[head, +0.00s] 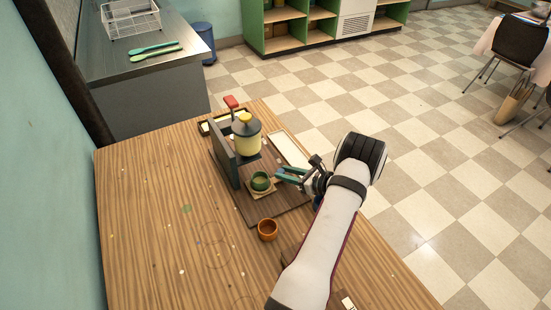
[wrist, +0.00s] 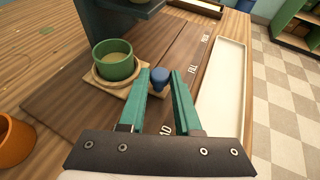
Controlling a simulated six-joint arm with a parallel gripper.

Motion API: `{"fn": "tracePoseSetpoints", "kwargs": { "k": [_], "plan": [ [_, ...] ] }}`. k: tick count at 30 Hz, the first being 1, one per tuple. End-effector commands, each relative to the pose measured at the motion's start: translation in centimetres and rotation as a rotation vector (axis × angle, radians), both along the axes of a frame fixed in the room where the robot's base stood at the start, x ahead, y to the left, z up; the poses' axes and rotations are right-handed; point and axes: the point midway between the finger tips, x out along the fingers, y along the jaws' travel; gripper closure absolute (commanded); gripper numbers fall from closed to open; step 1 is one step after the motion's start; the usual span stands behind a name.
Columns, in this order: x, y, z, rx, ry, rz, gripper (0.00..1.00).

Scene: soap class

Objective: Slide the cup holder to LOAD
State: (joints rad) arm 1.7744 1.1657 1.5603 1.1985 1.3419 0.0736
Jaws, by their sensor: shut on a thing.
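The cup holder is a small light-wood square (wrist: 120,94) on a dark wooden board (wrist: 65,103), with a round saucer-like seat. A green cup (wrist: 113,60) with pale contents stands upright on it; the cup also shows in the head view (head: 261,181). A blue knob (wrist: 160,80) is at the holder's right side. My gripper (wrist: 160,74) has its teal fingers on either side of this knob, shut on it. In the head view my gripper (head: 283,173) reaches the holder from the right. White lettering (wrist: 165,130) shows by the near finger, partly hidden; more labels (wrist: 192,68) lie farther along.
A dispenser with a yellow tank (head: 247,143) and red handle (head: 231,102) stands behind the holder, beside a dark upright panel (head: 225,155). An orange cup (head: 268,229) stands in front of the board. A pale tray (wrist: 223,90) lies right of the labels. The table's left is mostly clear.

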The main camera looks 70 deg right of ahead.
Motion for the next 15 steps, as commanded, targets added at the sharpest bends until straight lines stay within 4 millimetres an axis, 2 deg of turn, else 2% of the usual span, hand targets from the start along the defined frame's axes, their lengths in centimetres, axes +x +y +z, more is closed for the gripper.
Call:
{"fn": "tracePoseSetpoints", "kwargs": {
  "k": [6, 15],
  "plan": [
    [-2.6, 2.5, 0.1, 0.000, -0.002, -0.003, 1.00],
    [-4.2, 4.1, 0.1, 0.000, -0.002, -0.001, 1.00]
  ]
}}
